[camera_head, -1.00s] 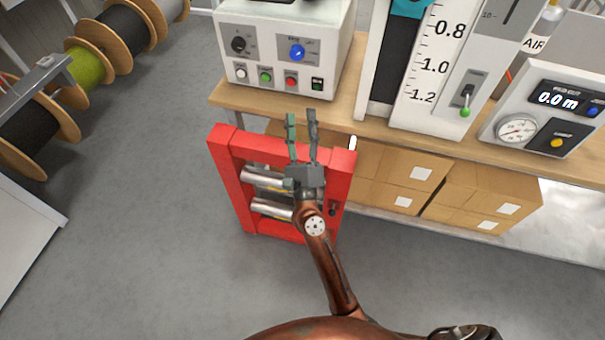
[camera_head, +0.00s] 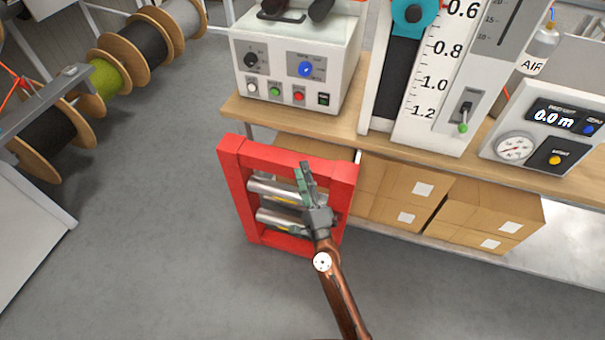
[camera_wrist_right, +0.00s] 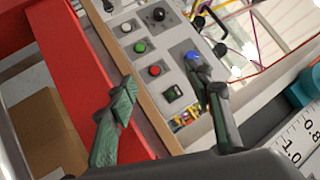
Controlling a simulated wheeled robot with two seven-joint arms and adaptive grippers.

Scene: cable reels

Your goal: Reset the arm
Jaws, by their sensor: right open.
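My right gripper (camera_head: 306,176) is in front of the red frame (camera_head: 232,170) with metal rollers, below the bench edge in the head view. Its fingers point up and away. In the right wrist view the two green-grey fingers (camera_wrist_right: 170,105) stand apart with nothing between them, so it is open and empty. Beyond them the wrist view shows the control box (camera_wrist_right: 150,45) with its buttons and knobs. My left gripper is in neither view.
A wooden bench (camera_head: 240,106) carries the control box (camera_head: 290,45), a scale panel (camera_head: 440,90) and a gauge unit (camera_head: 550,125). Cardboard boxes (camera_head: 400,190) stand under it. Cable reels (camera_head: 140,45) line the back left. The grey floor (camera_head: 150,220) at left is clear.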

